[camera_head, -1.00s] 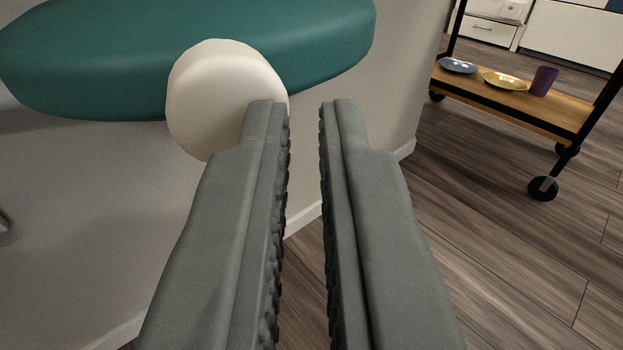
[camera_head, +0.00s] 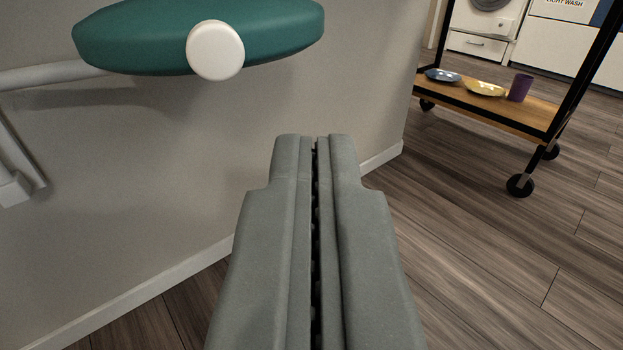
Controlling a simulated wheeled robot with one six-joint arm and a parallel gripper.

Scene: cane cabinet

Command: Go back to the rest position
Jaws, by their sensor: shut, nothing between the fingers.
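My gripper (camera_head: 316,140) is in the middle of the view, its two grey fingers closed together with nothing between them. It points forward over the wood floor, near the foot of a grey wall. A round white knob (camera_head: 215,50) on a dark green rounded piece (camera_head: 270,32) is at the upper left. The fingertips are apart from both, below and to the right of the knob in the picture.
A grey wall (camera_head: 170,160) fills the left side, with a white rail (camera_head: 50,74) and bracket on it. A black-framed cart with a wooden shelf (camera_head: 500,105) stands at the right. It holds a blue plate (camera_head: 442,75), a yellow plate (camera_head: 486,89) and a purple cup (camera_head: 520,88). The floor (camera_head: 470,240) at right is clear.

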